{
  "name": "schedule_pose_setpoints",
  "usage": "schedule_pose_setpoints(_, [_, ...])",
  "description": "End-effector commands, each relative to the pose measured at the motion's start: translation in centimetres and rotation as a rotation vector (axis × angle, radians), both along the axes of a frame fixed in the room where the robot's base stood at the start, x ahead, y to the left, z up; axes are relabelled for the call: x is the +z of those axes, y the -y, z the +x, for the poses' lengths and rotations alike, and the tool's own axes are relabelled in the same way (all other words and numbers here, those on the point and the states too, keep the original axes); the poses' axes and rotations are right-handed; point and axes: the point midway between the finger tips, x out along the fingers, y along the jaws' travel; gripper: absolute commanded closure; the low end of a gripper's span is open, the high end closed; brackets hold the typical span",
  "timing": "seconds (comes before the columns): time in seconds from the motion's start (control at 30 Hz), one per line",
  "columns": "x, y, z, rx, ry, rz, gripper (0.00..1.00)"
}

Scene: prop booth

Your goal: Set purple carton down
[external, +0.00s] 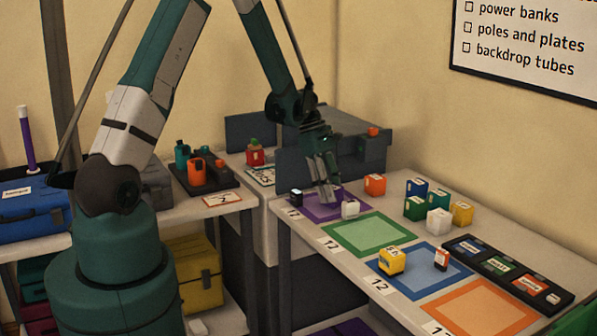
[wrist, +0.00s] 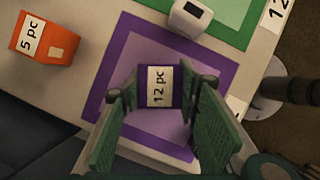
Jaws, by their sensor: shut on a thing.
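The purple carton (wrist: 158,87) has a white label reading "12 pc". In the wrist view it sits between the fingers of my gripper (wrist: 162,90), which are shut on its two sides. Behind it is the purple-bordered square (wrist: 106,80) on the table, and the carton appears inside that border. In the external view my gripper (external: 327,190) points down over the same purple square (external: 318,213). The carton is hidden by the fingers there. I cannot tell whether its underside touches the table.
A white block (external: 350,209) stands at the purple square's near right edge. A small black item (external: 296,197) is at its left and an orange carton (external: 375,184) beyond it. Several cartons group near a white block (external: 439,221). The green square (external: 369,234) is clear.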

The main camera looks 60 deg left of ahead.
Motion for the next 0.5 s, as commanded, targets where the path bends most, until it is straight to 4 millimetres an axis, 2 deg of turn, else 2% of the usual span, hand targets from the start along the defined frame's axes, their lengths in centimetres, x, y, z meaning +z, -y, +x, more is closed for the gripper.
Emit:
schedule_pose_setpoints(0.2, [-0.42, 0.0, 0.0, 0.0, 0.0, 0.0, 0.81])
schedule_pose_setpoints(0.23, [-0.34, 0.0, 0.0, 0.0, 0.0, 0.0, 0.64])
schedule_pose_setpoints(0.3, [-0.3, -0.01, 0.0, 0.0, 0.0, 0.0, 0.54])
schedule_pose_setpoints(0.5, [-0.28, 0.0, 0.0, 0.0, 0.0, 0.0, 0.53])
